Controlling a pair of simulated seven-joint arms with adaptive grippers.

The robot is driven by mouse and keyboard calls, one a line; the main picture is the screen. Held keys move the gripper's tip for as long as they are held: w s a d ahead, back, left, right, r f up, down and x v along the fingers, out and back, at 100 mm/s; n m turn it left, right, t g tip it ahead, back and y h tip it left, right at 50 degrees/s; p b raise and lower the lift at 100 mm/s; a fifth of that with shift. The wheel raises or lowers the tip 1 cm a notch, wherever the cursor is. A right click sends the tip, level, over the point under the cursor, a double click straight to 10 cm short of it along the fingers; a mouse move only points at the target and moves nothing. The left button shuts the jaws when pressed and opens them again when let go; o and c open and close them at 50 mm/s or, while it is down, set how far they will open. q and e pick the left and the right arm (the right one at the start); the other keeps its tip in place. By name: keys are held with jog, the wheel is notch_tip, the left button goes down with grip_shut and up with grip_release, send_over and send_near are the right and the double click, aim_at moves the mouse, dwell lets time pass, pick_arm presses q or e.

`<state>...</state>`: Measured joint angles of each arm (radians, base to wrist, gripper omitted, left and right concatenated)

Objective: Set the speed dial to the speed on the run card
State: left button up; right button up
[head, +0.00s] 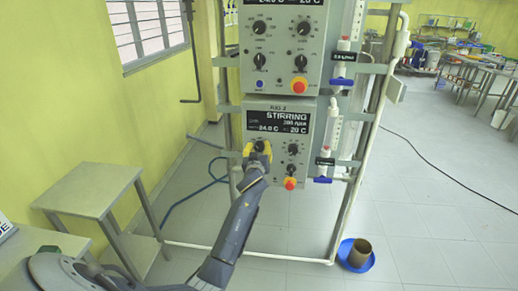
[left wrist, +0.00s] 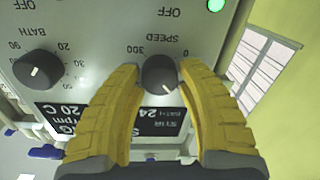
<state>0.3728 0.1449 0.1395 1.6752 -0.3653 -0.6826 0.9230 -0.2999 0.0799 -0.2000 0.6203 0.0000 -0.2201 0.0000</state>
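The speed dial (left wrist: 158,74) is a dark round knob, labelled SPEED with 300 and 0, on the lower grey control panel (head: 307,150). The panel's display (head: 288,121) reads STIRRING, with an rpm figure too small to read surely. My left gripper (head: 258,149) is at the panel's upper left knob, hiding it in the head view. In the left wrist view its yellow fingers (left wrist: 160,68) stand on either side of the dial, with a narrow gap showing on each side. No run card is readable. My right gripper is not in view.
A dark BATH knob (left wrist: 36,70) and a lit green lamp (left wrist: 215,4) are near the dial. A red button (head: 290,183) sits low on the panel. A second panel (head: 283,45) is above. A grey side table (head: 85,190) stands left.

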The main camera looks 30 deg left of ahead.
pick_arm(q)
grip_shut()
jog(key=shift+m, duration=0.3)
jog(key=m, duration=0.3)
jog(key=shift+m, duration=0.4)
jog(key=shift+w+d+m+t, duration=0.15)
jog(key=shift+m+t, duration=0.15)
jog(key=shift+m, duration=1.9)
jog(key=o, duration=0.6)
grip_release()
jog(key=shift+c, duration=0.2)
jog(key=shift+s+f, duration=0.1)
jog(key=shift+s, duration=0.1)
